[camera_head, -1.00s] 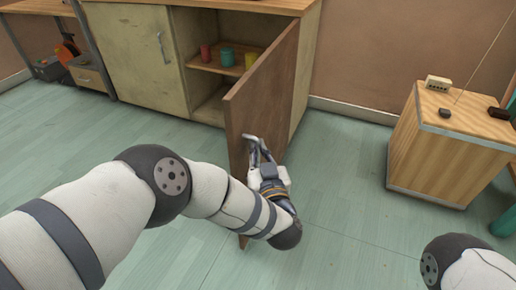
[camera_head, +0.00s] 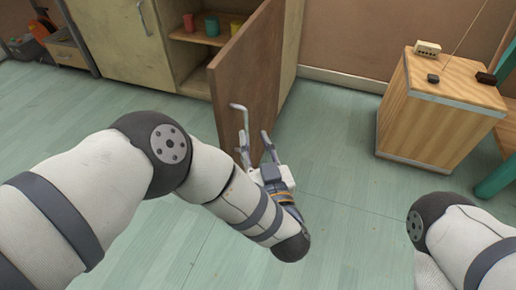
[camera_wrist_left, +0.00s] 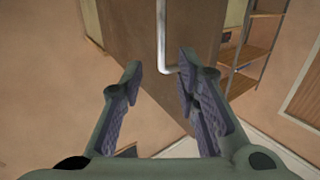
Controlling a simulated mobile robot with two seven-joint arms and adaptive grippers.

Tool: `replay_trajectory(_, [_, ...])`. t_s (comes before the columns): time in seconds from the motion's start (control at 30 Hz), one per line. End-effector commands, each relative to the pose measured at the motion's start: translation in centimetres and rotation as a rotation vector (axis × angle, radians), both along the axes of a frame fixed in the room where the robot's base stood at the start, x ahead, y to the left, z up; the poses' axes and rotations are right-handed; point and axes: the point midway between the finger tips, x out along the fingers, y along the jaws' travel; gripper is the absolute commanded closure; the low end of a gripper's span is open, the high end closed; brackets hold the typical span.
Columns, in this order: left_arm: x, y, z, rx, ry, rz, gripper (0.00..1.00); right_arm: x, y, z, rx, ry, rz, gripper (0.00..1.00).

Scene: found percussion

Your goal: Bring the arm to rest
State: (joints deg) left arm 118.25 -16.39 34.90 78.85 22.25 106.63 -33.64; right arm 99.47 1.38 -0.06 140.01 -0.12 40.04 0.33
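My left gripper (camera_head: 253,137) is open and empty, beside the outer face of the brown cabinet door (camera_head: 240,85). The door stands swung wide open. Its thin metal handle (camera_head: 238,107) shows just beyond the fingers in the head view. In the left wrist view, my left gripper (camera_wrist_left: 160,63) has its two fingers spread, with the handle (camera_wrist_left: 161,35) ahead between them; its lower bend is near the right fingertip. I cannot tell whether they touch. My right gripper is out of view; only part of my right arm shows at lower right.
The open cabinet (camera_head: 188,75) holds a red cup (camera_head: 188,22), a teal cup (camera_head: 212,26) and a yellow cup (camera_head: 236,27) on its shelf. A wooden box-like stand (camera_head: 425,120) with small items on top is at right. The green floor (camera_head: 345,190) between them is clear.

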Motion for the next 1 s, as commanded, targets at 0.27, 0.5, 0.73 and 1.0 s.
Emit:
replay_trajectory(0.27, [-3.3, -1.1, 0.0, -0.001, -0.001, 0.000, 0.71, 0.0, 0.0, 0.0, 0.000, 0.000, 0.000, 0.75])
replay_trajectory(0.5, [-3.4, -1.1, 0.0, 0.000, -0.001, 0.001, 0.71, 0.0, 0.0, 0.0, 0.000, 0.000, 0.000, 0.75])
replay_trajectory(0.73, [-3.3, -1.1, 1.8, 0.000, -0.014, 0.001, 0.71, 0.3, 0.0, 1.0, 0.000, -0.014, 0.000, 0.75])
replay_trajectory(1.0, [-2.2, -1.2, 16.7, -0.001, -0.125, -0.001, 0.71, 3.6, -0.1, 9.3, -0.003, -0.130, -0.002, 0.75])
